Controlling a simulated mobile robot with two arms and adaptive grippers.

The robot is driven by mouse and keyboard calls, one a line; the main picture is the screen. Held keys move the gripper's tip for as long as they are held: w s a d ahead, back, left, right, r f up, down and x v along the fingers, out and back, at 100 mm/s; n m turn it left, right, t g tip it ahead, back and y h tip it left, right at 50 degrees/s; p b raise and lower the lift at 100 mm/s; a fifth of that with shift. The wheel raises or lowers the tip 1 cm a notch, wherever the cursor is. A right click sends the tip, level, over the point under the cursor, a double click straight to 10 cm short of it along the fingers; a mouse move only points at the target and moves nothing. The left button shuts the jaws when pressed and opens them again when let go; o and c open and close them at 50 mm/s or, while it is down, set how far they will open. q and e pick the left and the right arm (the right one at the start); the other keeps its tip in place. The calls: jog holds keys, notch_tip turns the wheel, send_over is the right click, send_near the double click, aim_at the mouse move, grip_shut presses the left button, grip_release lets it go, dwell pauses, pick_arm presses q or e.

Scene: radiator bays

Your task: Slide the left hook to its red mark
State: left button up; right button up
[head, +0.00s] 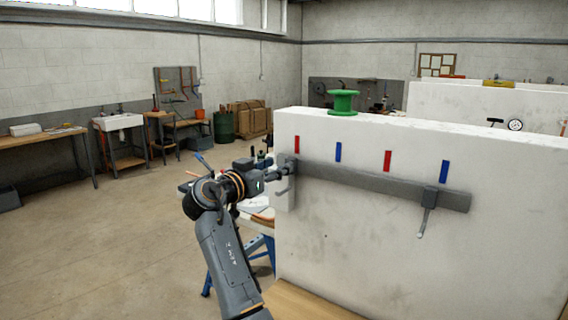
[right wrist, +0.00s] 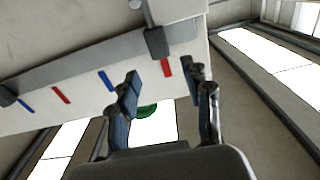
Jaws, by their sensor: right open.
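A grey rail (head: 375,183) runs along a white block wall, with red and blue marks above it. The left hook, a dark slider (right wrist: 157,42) with a shank, sits at the rail's left end, close beside the left red mark (head: 297,144); in the head view my gripper partly covers it. The second red mark (head: 387,160) is farther right. The right hook (head: 428,205) hangs below the right blue mark (head: 445,171). My right gripper (right wrist: 165,76) is open and empty; its fingertips are apart, short of the left hook's slider. My left gripper is out of view.
A green spool (head: 343,102) stands on top of the wall. A blue mark (head: 338,151) lies between the red ones. A blue-legged table (head: 262,240) stands behind my arm. The wall face below the rail is clear.

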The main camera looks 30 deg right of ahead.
jog(key=v, duration=0.7)
jog(key=shift+f, duration=0.1)
